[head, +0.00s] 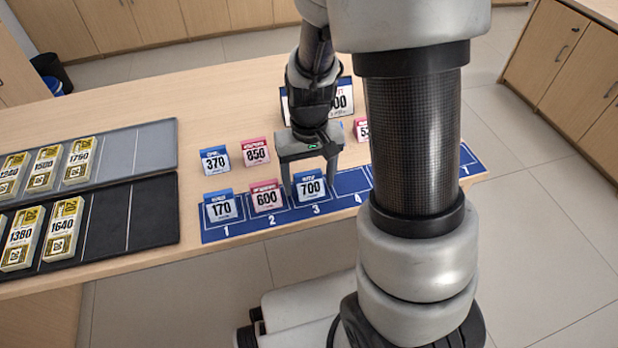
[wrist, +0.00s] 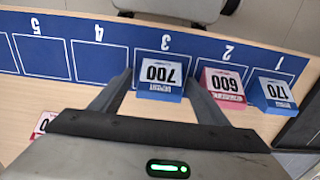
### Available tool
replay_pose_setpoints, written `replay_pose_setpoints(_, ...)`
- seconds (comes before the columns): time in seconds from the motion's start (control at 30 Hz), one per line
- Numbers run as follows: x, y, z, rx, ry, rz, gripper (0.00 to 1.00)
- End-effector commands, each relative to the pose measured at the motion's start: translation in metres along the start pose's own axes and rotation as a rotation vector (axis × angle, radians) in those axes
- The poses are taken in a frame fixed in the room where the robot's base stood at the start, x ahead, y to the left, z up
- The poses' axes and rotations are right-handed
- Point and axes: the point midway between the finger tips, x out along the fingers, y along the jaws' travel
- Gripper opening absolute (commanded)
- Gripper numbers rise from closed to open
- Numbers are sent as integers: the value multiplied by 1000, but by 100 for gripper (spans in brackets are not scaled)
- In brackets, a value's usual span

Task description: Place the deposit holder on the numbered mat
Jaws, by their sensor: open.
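The numbered mat (head: 345,203) is a blue strip with white-outlined numbered spaces along the counter's front edge. A blue holder marked 700 (head: 310,188) stands upright on space 3. It also shows in the wrist view (wrist: 160,74). My gripper (head: 309,180) is open, its fingers on either side of the 700 holder; I cannot tell whether they touch it. A blue 170 holder (head: 221,206) is on space 1 and a pink 600 holder (head: 266,197) on space 2. A blue 370 holder (head: 215,160) stands behind the mat. Spaces 4 and 5 look empty in the wrist view.
A pink 850 holder (head: 256,151) stands beside the 370 one. Another pink holder (head: 361,130) and a larger sign (head: 345,97) are partly hidden by my arm. Grey (head: 152,150) and black (head: 150,215) trays with yellow-labelled blocks lie at left.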

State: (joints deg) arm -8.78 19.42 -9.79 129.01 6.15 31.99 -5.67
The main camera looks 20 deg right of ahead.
Motion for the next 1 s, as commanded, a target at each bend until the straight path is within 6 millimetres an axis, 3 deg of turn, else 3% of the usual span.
replay_pose_setpoints(0.17,-26,0,-1,-1,5,0,68)
replay_pose_setpoints(0.5,-97,0,-1,0,5,-1,68)
replay_pose_setpoints(0.83,-135,-1,3,1,27,-7,68)
replay_pose_setpoints(1.0,-188,-2,26,1,151,-32,68)
